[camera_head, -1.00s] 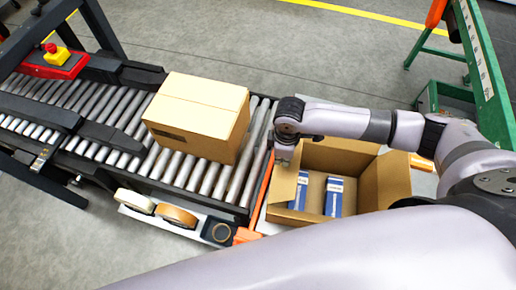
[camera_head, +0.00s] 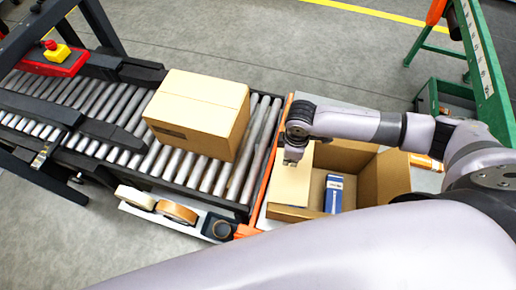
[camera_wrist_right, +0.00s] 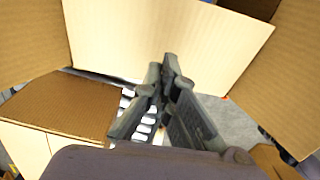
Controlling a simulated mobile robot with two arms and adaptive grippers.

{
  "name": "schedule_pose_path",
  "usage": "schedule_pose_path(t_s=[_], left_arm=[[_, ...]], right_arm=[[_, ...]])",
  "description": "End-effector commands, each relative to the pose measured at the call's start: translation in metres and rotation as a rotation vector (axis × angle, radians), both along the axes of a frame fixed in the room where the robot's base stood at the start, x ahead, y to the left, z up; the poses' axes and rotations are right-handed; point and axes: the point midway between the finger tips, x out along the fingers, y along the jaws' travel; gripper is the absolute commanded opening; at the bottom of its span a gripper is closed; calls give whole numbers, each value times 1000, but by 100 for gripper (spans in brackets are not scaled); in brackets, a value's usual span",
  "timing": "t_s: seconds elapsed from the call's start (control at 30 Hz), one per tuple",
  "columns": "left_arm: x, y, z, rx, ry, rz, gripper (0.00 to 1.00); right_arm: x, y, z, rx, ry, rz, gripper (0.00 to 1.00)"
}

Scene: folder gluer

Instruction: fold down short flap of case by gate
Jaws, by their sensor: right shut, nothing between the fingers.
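The open brown case (camera_head: 372,196) stands right of the orange gate (camera_head: 268,181) at the conveyor's end. Its short flap (camera_head: 291,188) on the gate side slants inward over the left part of the opening. One blue-and-white box (camera_head: 333,196) shows inside; the left part of the interior is hidden. My right gripper (camera_head: 293,156) is at the far end of this flap, shut and empty. In the right wrist view its closed fingers (camera_wrist_right: 168,88) are in front of a cardboard panel (camera_wrist_right: 165,35); contact cannot be told. My left gripper is out of view.
A closed carton (camera_head: 200,112) sits on the roller conveyor (camera_head: 85,107) left of the gate. Tape rolls (camera_head: 176,212) lie on a ledge at the conveyor's front. A green frame (camera_head: 488,75) stands at the right. The case's other flaps stand up or outward.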

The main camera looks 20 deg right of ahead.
Motion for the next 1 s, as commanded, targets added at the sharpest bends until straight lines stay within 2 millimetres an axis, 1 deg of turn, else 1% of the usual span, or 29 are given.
schedule_pose_path(t_s=[0.23, 0.53, 0.8, 1.0], left_arm=[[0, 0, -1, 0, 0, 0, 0], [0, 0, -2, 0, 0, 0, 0], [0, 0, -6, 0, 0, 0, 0], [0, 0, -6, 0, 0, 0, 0]], right_arm=[[-9, -16, -14, -2, 2, -1, 0], [-10, -16, -15, -1, 2, 0, 0], [-15, -27, -32, -2, 2, -2, 0], [-15, -28, -32, -1, 0, 0, 0]])
